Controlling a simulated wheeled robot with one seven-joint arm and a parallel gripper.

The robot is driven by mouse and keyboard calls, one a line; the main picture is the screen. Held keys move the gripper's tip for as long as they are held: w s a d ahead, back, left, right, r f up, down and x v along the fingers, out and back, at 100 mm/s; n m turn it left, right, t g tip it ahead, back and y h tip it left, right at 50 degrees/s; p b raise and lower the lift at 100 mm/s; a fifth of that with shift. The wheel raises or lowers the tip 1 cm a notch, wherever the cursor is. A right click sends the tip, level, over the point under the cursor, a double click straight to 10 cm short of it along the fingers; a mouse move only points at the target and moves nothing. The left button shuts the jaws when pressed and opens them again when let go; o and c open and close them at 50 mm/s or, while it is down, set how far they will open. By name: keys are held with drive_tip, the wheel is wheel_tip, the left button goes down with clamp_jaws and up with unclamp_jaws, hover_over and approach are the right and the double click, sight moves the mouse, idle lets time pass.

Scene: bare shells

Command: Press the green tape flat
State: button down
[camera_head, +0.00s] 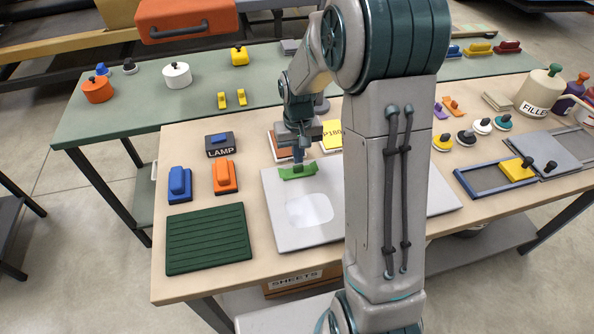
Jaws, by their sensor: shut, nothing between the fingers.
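The green tape (297,172) is a short strip at the back left part of a grey panel (285,237) on the wooden table. A paler rounded patch (309,210) shows on the panel in front of the tape. My gripper (298,160) points down and is shut and empty, right over the tape. Its tips look at or just above the tape's middle; I cannot tell if they touch. The tape's ends look slightly uneven, and I cannot tell how flat it lies. My arm hides the middle of the panel.
A dark green ribbed mat (208,238), blue block (180,184), orange block (225,176) and LAMP box (219,144) stand left of the panel. A yellow pad (331,135) lies behind. A blue frame (490,182) and several knobs are at right.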

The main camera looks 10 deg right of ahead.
sight(298, 166)
drive_tip(key=shift+f+b, duration=0.6)
drive_tip(key=shift+f, duration=0.3)
idle(0.7)
drive_tip(key=shift+r, duration=0.15)
drive_tip(key=shift+r+p, duration=2.4)
drive_tip(key=shift+r, duration=1.05)
drive_tip(key=s+r+t, duration=0.1)
drive_tip(key=s+r, duration=0.5)
drive_tip(key=s, duration=0.4)
drive_tip(key=s+r+t, duration=0.2)
drive_tip(key=s+r, duration=0.5)
drive_tip(key=s, duration=0.4)
drive_tip(key=shift+s+t, duration=0.15)
drive_tip(key=shift+t, duration=0.15)
drive_tip(key=shift+a, duration=0.1)
